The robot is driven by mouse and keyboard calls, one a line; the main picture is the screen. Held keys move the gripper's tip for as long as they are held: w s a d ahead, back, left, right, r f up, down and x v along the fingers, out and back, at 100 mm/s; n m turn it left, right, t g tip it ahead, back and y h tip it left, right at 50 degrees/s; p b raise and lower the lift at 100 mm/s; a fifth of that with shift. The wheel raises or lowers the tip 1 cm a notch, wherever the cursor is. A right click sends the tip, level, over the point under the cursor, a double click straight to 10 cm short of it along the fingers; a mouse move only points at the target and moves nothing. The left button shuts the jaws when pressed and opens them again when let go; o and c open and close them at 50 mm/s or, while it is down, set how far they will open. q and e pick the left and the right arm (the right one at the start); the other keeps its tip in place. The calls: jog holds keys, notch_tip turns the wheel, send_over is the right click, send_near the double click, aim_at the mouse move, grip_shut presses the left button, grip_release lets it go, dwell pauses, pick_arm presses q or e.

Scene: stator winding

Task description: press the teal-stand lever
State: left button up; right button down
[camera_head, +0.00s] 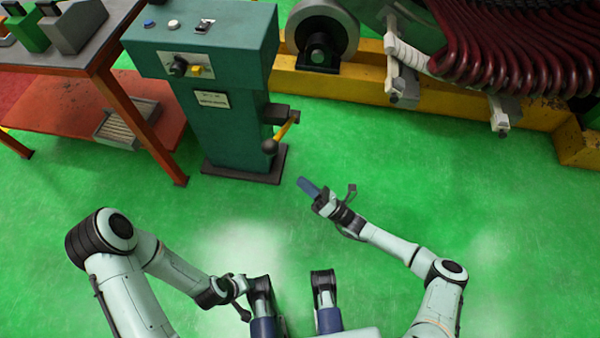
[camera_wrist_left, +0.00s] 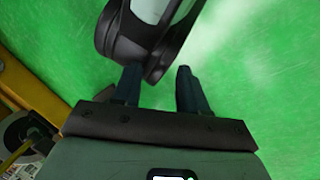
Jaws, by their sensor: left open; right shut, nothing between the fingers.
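The teal stand (camera_head: 225,130) is upright at the upper left of centre in the head view. Its lever (camera_head: 287,128) sticks out from the stand's right side. It is a yellow bar slanting down to a dark round knob (camera_head: 270,147). My right gripper (camera_head: 303,182), with blue fingers shut and empty, is below and right of the knob, apart from it in the picture. My left gripper (camera_wrist_left: 158,72) is open and empty in the left wrist view, its two dark blue fingers apart over green floor. It is low beside my own body, far from the lever.
An orange-red workbench (camera_head: 85,55) with a lower shelf stands left of the stand. A grey tray (camera_head: 127,125) is on that shelf. A yellow machine base (camera_head: 350,88) with dark red coils (camera_head: 510,50) lies behind and right. The green floor (camera_head: 480,200) is clear in front.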

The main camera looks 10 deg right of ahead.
pick_arm(q)
jog(key=shift+w+a+f+t+b, duration=0.15)
jog(key=shift+w+a+f+b, duration=0.1)
jog(key=shift+w+f+b, duration=0.15)
jog(key=shift+w+a+f+t+b, duration=0.15)
jog(key=shift+w+a+f, duration=0.1)
jog(key=shift+w, duration=0.25)
pick_arm(e)
jog(key=w+a+r, duration=0.5)
jog(key=w+r, duration=0.1)
jog(key=w, duration=0.1)
jog(key=shift+w+a+r, duration=0.25)
jog(key=shift+w+a, duration=0.05)
jog(key=shift+a, duration=0.05)
pick_arm(q)
jog(key=shift+r, duration=0.1)
